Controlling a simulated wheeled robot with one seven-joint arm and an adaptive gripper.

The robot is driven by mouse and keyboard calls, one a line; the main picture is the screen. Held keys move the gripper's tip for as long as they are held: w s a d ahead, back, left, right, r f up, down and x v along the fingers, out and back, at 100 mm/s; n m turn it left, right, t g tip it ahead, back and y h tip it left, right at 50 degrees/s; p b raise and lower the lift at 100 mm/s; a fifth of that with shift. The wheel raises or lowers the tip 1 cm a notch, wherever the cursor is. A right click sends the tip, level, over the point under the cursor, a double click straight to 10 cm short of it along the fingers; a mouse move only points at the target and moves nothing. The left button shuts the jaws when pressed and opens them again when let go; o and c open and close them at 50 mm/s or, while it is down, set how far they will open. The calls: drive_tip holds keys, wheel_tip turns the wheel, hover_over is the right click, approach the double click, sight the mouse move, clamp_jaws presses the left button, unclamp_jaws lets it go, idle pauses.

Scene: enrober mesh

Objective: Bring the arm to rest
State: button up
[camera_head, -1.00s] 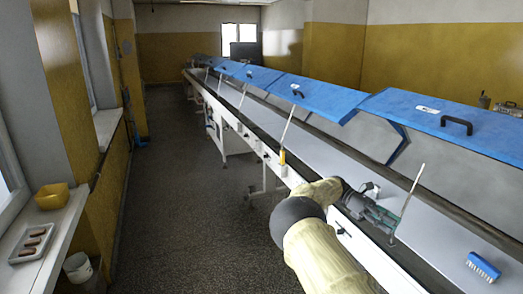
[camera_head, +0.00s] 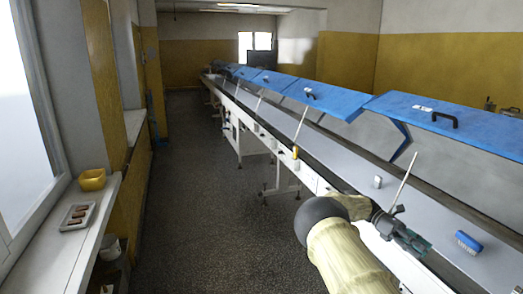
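My arm reaches in from the bottom right of the head view, in a pale yellow sleeve with a dark round joint. My gripper (camera_head: 412,240) is at its end, over the near edge of the long conveyor machine (camera_head: 240,118). It is small and dark, and its fingers are too indistinct to show whether they are open or shut. I see nothing clearly held in it. A thin pale rod stands just beside or behind the gripper.
A blue brush (camera_head: 468,242) and a small white object (camera_head: 378,181) lie on the machine's grey surface. Blue lids (camera_head: 350,100) stand raised above it. At left, a sill (camera_head: 78,232) bears a yellow bowl (camera_head: 93,179) and a tray (camera_head: 63,217). The floor (camera_head: 200,210) between is clear.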

drive_tip(key=s+d+f+t+b, duration=0.1)
drive_tip(key=s+d+f, duration=0.2)
drive_tip(key=f, duration=0.5)
drive_tip(key=s+d+f+t, duration=0.1)
drive_tip(key=s+d+f, duration=0.3)
drive_tip(key=f, duration=0.3)
drive_tip(key=s+a+f+m+t+y+b, duration=0.1)
drive_tip(key=s+a+f+t, duration=0.15)
drive_tip(key=s+f, duration=0.6)
drive_tip(key=s+a+f+m+t+y+b, duration=0.1)
drive_tip(key=s+a+f+t+y+b, duration=0.15)
drive_tip(key=s+f, duration=0.65)
drive_tip(key=s+a+f+m+t+y+b, duration=0.1)
drive_tip(key=s+a+f+m+t+y, duration=0.25)
drive_tip(key=s+a+f, duration=0.9)
drive_tip(key=s+a+r+m+t+b, duration=0.1)
drive_tip(key=s+a+r+m+t, duration=0.1)
drive_tip(key=s+a, duration=0.2)
drive_tip(key=s+a+r+m+t+y+b, duration=0.1)
drive_tip(key=s+a, duration=0.4)
drive_tip(key=a, duration=0.6)
drive_tip(key=shift+s+r+m+t, duration=0.2)
drive_tip(key=shift+r+m+t, duration=0.3)
drive_tip(key=shift+m, duration=0.65)
